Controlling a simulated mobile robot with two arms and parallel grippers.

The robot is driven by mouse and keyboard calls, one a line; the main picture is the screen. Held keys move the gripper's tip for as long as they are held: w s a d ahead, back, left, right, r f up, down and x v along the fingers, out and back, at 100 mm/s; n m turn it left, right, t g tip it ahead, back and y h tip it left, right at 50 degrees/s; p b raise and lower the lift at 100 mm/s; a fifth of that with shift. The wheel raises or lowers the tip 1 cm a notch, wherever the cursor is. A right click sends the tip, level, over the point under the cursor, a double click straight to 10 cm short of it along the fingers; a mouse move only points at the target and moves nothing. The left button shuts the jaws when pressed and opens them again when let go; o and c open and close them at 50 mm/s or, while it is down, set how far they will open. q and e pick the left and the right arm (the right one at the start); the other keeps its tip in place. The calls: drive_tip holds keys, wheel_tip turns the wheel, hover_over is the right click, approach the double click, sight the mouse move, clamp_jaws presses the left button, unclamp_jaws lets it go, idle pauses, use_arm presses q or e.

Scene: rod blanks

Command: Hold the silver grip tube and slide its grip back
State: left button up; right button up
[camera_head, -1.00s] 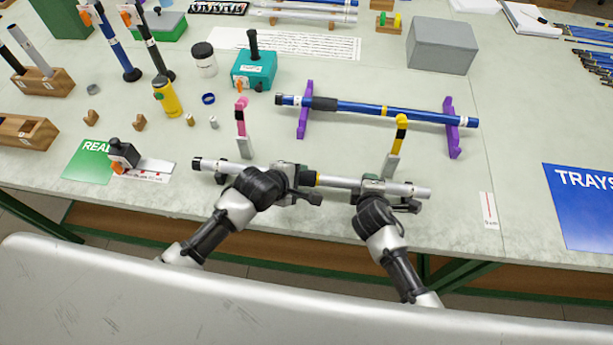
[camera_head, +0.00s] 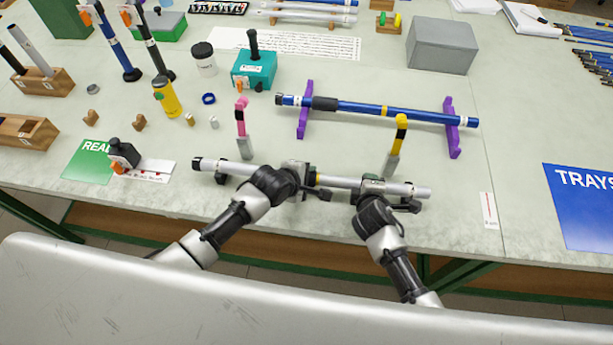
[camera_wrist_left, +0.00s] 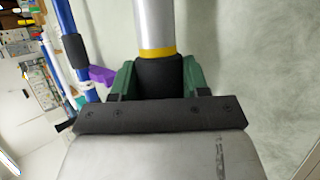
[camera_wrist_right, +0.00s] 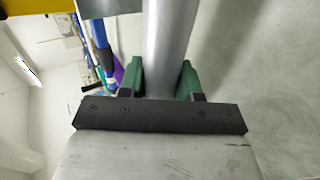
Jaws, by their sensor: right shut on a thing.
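The silver grip tube (camera_head: 340,182) lies level along the front of the bench, with a black cap (camera_head: 197,163) at its left end. My left gripper (camera_head: 298,176) is shut around the black grip (camera_wrist_left: 159,76) on the tube. In the left wrist view the grip's edge meets a yellow band (camera_wrist_left: 157,54). The band also shows just right of the left gripper in the head view (camera_head: 318,180). My right gripper (camera_head: 373,185) is shut on the bare silver tube (camera_wrist_right: 165,45) near its right end. The left gripper hides most of the grip in the head view.
A pink-topped post (camera_head: 241,120) and a yellow-topped post (camera_head: 398,145) stand just behind the tube. A blue tube (camera_head: 360,108) rests on purple stands (camera_head: 303,115) farther back. A small black-and-orange device (camera_head: 122,154) sits to the left.

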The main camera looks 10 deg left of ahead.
sight(249, 171)
use_arm(q)
drive_tip(key=shift+c, duration=0.8)
drive_tip(key=a, duration=1.4)
drive_tip(key=shift+s+a+f, duration=0.1)
drive_tip(key=shift+a, duration=0.2)
use_arm(e)
drive_tip(key=shift+d, duration=0.1)
use_arm(q)
drive_tip(key=o, duration=1)
drive_tip(key=shift+s+r, duration=0.1)
drive_tip(key=shift+r, duration=0.1)
drive_tip(key=v, duration=1.1)
drive_tip(key=shift+s+a+r, duration=0.2)
drive_tip(key=shift+a, duration=0.05)
